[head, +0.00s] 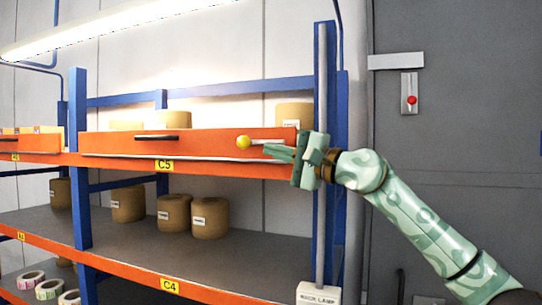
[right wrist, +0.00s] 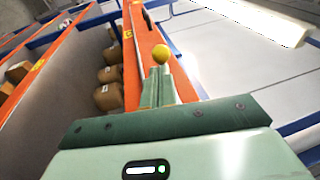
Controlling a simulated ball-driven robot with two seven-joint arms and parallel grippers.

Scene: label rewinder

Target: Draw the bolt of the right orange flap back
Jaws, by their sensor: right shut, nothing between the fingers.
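The orange flap (head: 200,146) is a long panel on the upper shelf with a black handle (head: 155,138), and it stands upright. Its bolt shows as a yellow ball knob (head: 243,142) with a short pale rod (head: 262,141) running right from it, near the flap's right end. My right gripper (head: 267,150) is shut and empty, its fingertips just right of the knob. In the right wrist view the knob (right wrist: 161,53) sits just beyond the shut fingertips (right wrist: 158,72); whether they touch is unclear. The bolt's right end is hidden behind my gripper. My left gripper is not in view.
A blue upright (head: 328,100) stands behind my right gripper. Cardboard rolls (head: 210,217) stand on the shelf below and others behind the flap. A grey door (head: 450,150) with a red-knobbed switch (head: 411,99) is at the right.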

